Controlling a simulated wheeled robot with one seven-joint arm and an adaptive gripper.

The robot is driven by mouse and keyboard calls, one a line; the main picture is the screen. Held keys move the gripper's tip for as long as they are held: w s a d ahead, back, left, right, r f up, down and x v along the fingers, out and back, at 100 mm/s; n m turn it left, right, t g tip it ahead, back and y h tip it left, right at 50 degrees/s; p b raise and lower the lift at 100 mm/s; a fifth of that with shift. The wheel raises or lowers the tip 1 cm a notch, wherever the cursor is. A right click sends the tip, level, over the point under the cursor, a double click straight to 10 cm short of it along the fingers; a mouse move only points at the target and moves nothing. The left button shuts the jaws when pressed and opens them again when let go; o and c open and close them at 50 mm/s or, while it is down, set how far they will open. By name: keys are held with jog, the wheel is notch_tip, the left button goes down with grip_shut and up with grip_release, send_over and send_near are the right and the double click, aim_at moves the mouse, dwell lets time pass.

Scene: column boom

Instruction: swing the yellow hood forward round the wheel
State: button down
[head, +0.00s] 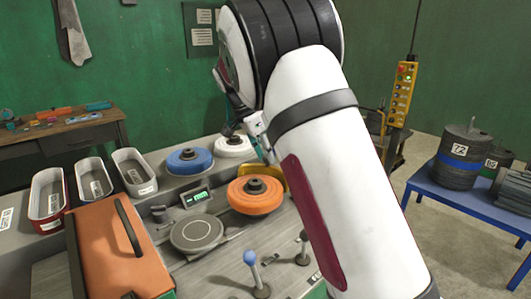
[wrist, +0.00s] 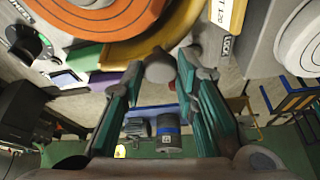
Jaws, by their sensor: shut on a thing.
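The yellow hood (head: 275,177) curves round the back and right side of the orange wheel (head: 254,198) on the bench; my arm hides part of it. In the wrist view the hood (wrist: 122,52) lies beside the orange wheel (wrist: 95,20), at the upper left. My gripper (wrist: 160,75) has its teal-padded fingers on both sides of a rounded grey-brown knob (wrist: 160,68) next to the hood's edge, and is shut on it. The knob's joint to the hood is not clear. In the head view my arm mostly hides the gripper.
A blue wheel (head: 189,160) and a white wheel (head: 233,146) stand behind the orange one. A grey round plate (head: 196,232) and a blue-knobbed lever (head: 252,262) are in front. An orange case (head: 110,250) fills the left front. A yellow pendant (head: 401,92) hangs at right.

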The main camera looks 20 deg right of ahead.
jog(key=c, duration=1.3)
grip_release()
jog(key=v, duration=1.2)
